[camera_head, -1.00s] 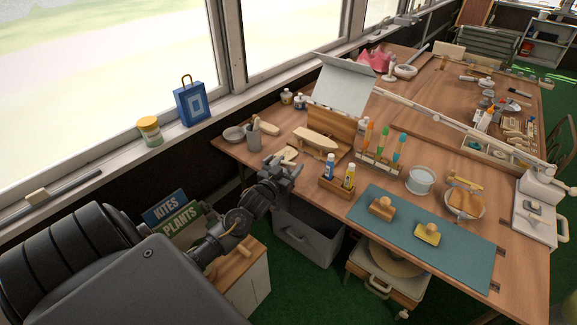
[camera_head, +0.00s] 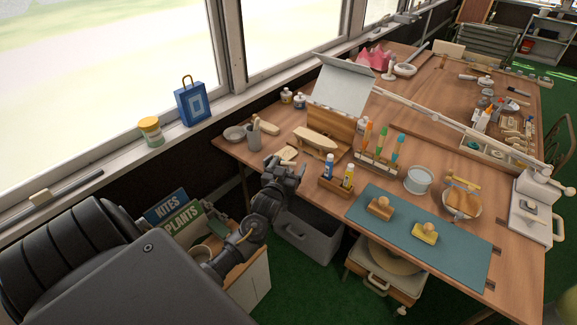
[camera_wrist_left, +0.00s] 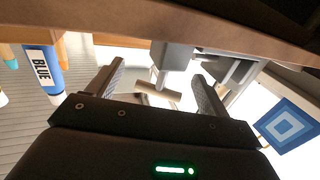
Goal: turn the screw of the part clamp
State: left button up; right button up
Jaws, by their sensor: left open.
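The part clamp (camera_wrist_left: 172,55) shows in the left wrist view as a grey block at the wooden edge. Its screw runs from the block toward a pale crossbar handle (camera_wrist_left: 158,95). The handle lies in the gap between the two fingers of my left gripper (camera_wrist_left: 158,82), with space on both sides. The left gripper is open and holds nothing. In the head view the left gripper (camera_head: 288,167) is at the near left edge of the workbench, and I cannot make out the clamp there. My right gripper is in neither view.
Blue and yellow bottles stand in a wooden holder (camera_head: 336,190) just right of the left gripper. A wooden boat (camera_head: 318,140) and a grey cup (camera_head: 254,140) are close behind it. A grey bin (camera_head: 308,240) is below the workbench (camera_head: 450,262).

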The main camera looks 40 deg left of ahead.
pick_arm(q)
jog(key=shift+s, duration=0.1)
jog(key=v, duration=1)
jog(key=shift+s+b, duration=0.3)
jog(key=shift+b, duration=0.15)
jog(key=shift+d, duration=0.15)
